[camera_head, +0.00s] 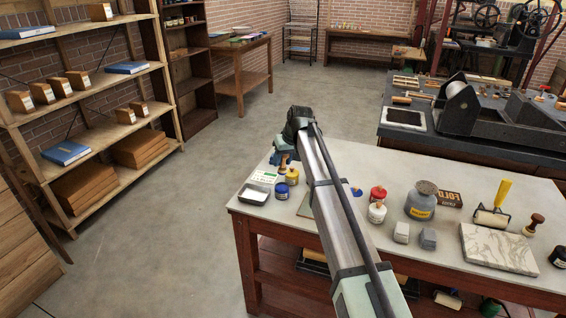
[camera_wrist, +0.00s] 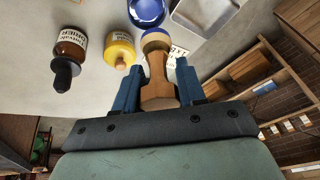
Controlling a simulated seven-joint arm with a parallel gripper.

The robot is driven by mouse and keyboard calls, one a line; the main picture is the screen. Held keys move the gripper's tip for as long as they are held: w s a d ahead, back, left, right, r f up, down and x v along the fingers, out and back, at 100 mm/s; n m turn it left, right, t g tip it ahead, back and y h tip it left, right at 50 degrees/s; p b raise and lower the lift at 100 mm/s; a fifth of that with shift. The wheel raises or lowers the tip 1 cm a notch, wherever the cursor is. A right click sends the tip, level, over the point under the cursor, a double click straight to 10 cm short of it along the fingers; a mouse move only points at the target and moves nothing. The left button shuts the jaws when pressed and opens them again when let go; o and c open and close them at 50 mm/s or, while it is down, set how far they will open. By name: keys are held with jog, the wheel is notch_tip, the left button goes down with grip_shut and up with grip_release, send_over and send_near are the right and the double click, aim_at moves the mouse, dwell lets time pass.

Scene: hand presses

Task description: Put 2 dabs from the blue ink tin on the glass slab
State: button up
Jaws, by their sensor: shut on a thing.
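My gripper (camera_wrist: 158,92) is shut on the wooden handle of a dabber (camera_wrist: 157,70), which also shows at the table's far left in the head view (camera_head: 284,161). The dabber's round head is pale with some blue, and it appears close to the blue ink tin (camera_wrist: 147,12); I cannot tell whether they touch. The blue tin (camera_head: 281,191) stands near the table's left end in the head view. The glass slab (camera_head: 304,206) is mostly hidden behind my arm; only a strip seems to show at its left. A small blue spot (camera_head: 357,191) shows right of my arm.
A brown bottle (camera_wrist: 70,50) shows in the wrist view. Red (camera_head: 378,193) and white (camera_head: 377,212) tins, a grey jar (camera_head: 421,205) and a marble slab (camera_head: 498,249) stand right of my arm.

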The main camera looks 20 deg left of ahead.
dwell(0.4)
jog(key=s+d+f, duration=0.2)
jog(key=d, duration=1.5)
jog(key=shift+d, duration=0.25)
jog(key=shift+f, duration=2.85)
jog(key=shift+f, duration=0.75)
jog(key=shift+r, duration=0.1)
